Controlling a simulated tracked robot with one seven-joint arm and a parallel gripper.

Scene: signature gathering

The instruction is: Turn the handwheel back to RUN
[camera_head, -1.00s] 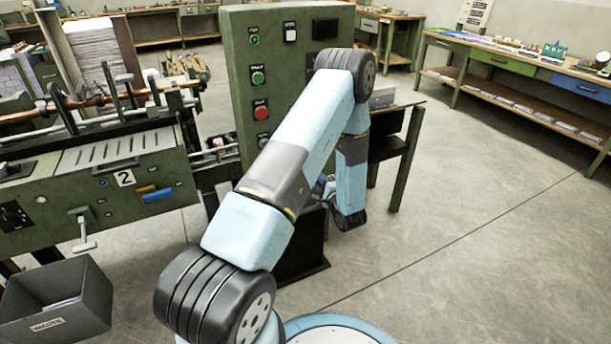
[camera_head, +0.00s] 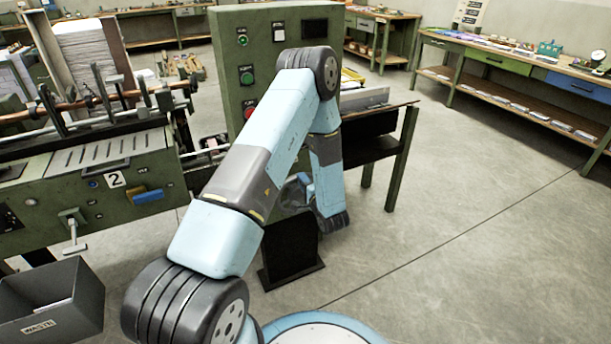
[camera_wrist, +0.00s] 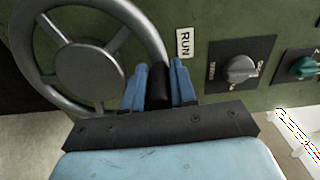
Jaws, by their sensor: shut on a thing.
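In the wrist view a grey metal handwheel (camera_wrist: 91,73) with spokes and a round hub is mounted on a green panel at the left. My gripper (camera_wrist: 160,82) has its two blue fingers on either side of a dark handle (camera_wrist: 157,91) at the wheel's lower right rim, and is shut on it. The RUN label (camera_wrist: 185,44) is on the panel just above and right of my fingers.
Right of the label are a grey rotary knob (camera_wrist: 240,69) and a teal knob (camera_wrist: 304,67). In the head view a green control cabinet (camera_head: 243,68) stands behind my arm, with a waste bin (camera_head: 75,300) at lower left. Open floor (camera_head: 470,240) lies to the right.

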